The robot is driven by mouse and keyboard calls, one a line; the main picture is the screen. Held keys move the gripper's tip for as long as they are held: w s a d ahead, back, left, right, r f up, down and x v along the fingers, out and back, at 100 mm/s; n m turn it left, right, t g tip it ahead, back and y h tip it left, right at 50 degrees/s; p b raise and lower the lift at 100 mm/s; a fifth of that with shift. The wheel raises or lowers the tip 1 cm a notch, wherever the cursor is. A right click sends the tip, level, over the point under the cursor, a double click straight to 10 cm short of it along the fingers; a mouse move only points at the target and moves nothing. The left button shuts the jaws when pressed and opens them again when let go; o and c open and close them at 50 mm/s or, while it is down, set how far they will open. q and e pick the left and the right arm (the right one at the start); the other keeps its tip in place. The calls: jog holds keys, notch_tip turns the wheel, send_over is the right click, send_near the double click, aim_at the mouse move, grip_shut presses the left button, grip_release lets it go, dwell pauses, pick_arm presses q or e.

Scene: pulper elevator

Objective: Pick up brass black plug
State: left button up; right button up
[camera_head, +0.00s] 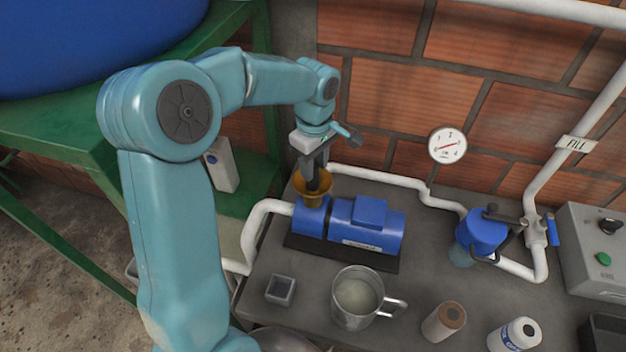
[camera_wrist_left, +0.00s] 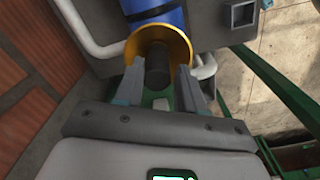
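The black plug (camera_wrist_left: 157,65) shows in the left wrist view as a dark cylinder within a brass, funnel-shaped ring (camera_wrist_left: 177,38). I cannot tell whether the brass ring is part of the plug. In the head view the brass piece (camera_head: 311,193) sits on top of the blue pump (camera_head: 366,229), at its left end. My left gripper (camera_wrist_left: 160,75) points down at it, with one finger on each side of the dark cylinder and gaps visible, so it is open. In the head view the gripper (camera_head: 318,182) partly hides the plug. My right gripper is not in view.
A pipe (camera_head: 262,217) runs left of the pump. A blue valve (camera_head: 482,235) and control box (camera_head: 597,252) are right; a brick wall (camera_head: 400,97) is behind.

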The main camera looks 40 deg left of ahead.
aim_at(312, 183)
pick_arm(q)
jog(key=f, duration=0.1)
jog(key=f+p, duration=0.1)
jog(key=f, duration=0.3)
jog(key=shift+w+a+f+p, duration=0.1)
jog(key=shift+w+a+p, duration=0.1)
jog(key=shift+a+p, duration=0.15)
jog(key=shift+s, duration=0.2)
jog(key=shift+w, duration=0.1)
grip_shut()
